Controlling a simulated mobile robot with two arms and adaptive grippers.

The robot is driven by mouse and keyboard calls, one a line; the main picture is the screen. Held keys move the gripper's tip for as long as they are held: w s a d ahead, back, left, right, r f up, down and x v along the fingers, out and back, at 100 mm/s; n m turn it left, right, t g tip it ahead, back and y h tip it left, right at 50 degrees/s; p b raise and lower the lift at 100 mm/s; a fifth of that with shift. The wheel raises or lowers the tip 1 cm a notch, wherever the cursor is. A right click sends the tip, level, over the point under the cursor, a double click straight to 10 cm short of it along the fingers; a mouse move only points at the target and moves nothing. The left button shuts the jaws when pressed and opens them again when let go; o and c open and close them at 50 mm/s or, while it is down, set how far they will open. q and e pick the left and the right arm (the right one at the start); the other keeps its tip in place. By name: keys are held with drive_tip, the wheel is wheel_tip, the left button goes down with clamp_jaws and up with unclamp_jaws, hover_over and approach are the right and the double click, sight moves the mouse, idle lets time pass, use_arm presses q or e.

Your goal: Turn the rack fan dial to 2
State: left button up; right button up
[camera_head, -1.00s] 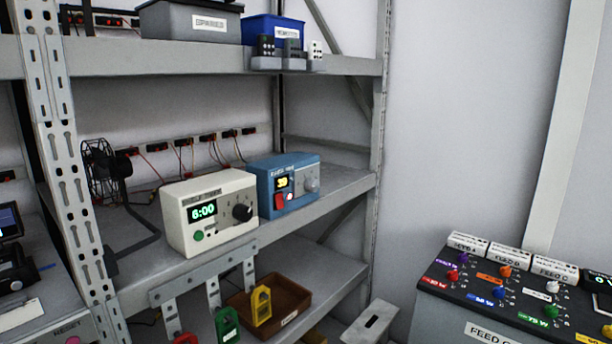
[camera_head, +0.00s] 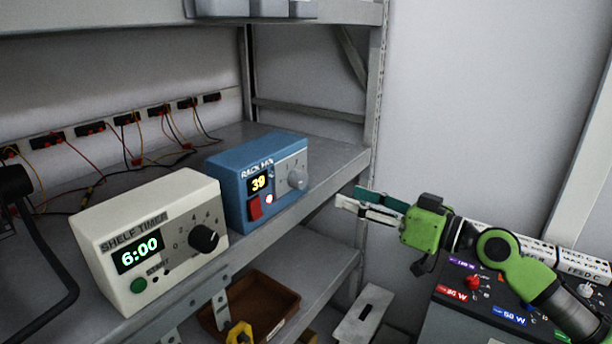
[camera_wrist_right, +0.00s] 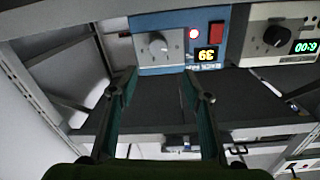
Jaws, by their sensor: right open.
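The rack fan box (camera_head: 235,165) is blue and sits on the middle shelf, with a yellow display reading 39, a red switch and a pink-lit lamp. In the right wrist view the box appears upside down, with the dial (camera_wrist_right: 158,46) beyond the fingertips. My right gripper (camera_head: 348,198) is open and empty, in front of and to the right of the box, apart from the dial. In the wrist view its fingers (camera_wrist_right: 160,76) point toward the dial. My left gripper is not in view.
A cream shelf timer (camera_head: 150,235) reading 6:00 stands left of the blue box. A grey rack post (camera_head: 372,110) rises behind the gripper. A brown tray (camera_head: 275,310) is below. A feed panel (camera_head: 455,275) is at lower right.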

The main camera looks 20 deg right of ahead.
sight(304, 181)
drive_tip(key=p+x, duration=0.2)
drive_tip(key=x, duration=0.2)
drive_tip(key=p+x, duration=0.2)
drive_tip(key=x, duration=0.3)
drive_tip(key=shift+d+r+p, duration=0.2)
drive_tip(key=shift+r+p, duration=0.05)
drive_tip(key=shift+p, duration=0.15)
drive_tip(key=x, duration=0.1)
drive_tip(key=p+x, duration=0.1)
drive_tip(key=x, duration=0.1)
drive_tip(key=shift+w+f, duration=0.2)
drive_tip(key=shift+f, duration=0.1)
drive_tip(key=shift+w+a+f, duration=0.1)
drive_tip(key=shift+w+a, duration=0.1)
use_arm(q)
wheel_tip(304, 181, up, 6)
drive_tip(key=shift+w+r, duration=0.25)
use_arm(e)
drive_tip(key=c, duration=1.1)
